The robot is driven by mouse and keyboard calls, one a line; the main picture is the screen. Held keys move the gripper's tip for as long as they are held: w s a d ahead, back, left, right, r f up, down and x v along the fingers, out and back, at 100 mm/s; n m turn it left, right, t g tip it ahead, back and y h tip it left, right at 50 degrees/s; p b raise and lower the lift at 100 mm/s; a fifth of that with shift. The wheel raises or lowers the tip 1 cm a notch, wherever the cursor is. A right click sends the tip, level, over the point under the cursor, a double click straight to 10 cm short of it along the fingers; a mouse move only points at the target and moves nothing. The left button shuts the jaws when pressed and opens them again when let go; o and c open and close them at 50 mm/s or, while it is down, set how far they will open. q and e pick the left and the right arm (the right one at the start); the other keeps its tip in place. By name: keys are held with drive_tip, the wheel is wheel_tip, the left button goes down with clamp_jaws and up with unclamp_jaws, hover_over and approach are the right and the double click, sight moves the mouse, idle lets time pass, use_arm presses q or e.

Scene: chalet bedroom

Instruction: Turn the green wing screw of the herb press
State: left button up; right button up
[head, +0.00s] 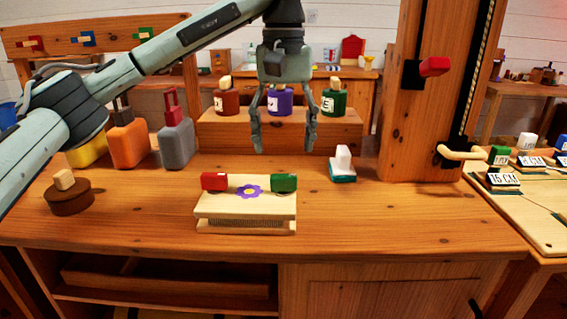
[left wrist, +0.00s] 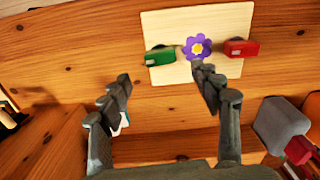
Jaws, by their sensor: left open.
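The herb press (head: 245,210) is a pale wooden plate stack on the workbench, with a purple flower on its top. Its green wing screw (head: 284,183) is at the right end and a red wing screw (head: 214,181) at the left end. In the left wrist view the press (left wrist: 190,20) is at the top, with the green screw (left wrist: 160,56) on the left and the red screw (left wrist: 241,48) on the right. My left gripper (head: 284,150) is open and empty, above and behind the press, in front of the bottle step. My right gripper is not in view.
Three labelled bottles (head: 281,101) stand on a wooden step (head: 335,134) behind the press. A white-handled block (head: 342,165) is to the right, a brown round piece (head: 68,194) to the left. A wooden post (head: 415,130) rises at right. The front bench top (head: 380,230) is clear.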

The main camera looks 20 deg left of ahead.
sight(284, 175)
use_arm(q)
drive_tip(key=shift+r, duration=2.4)
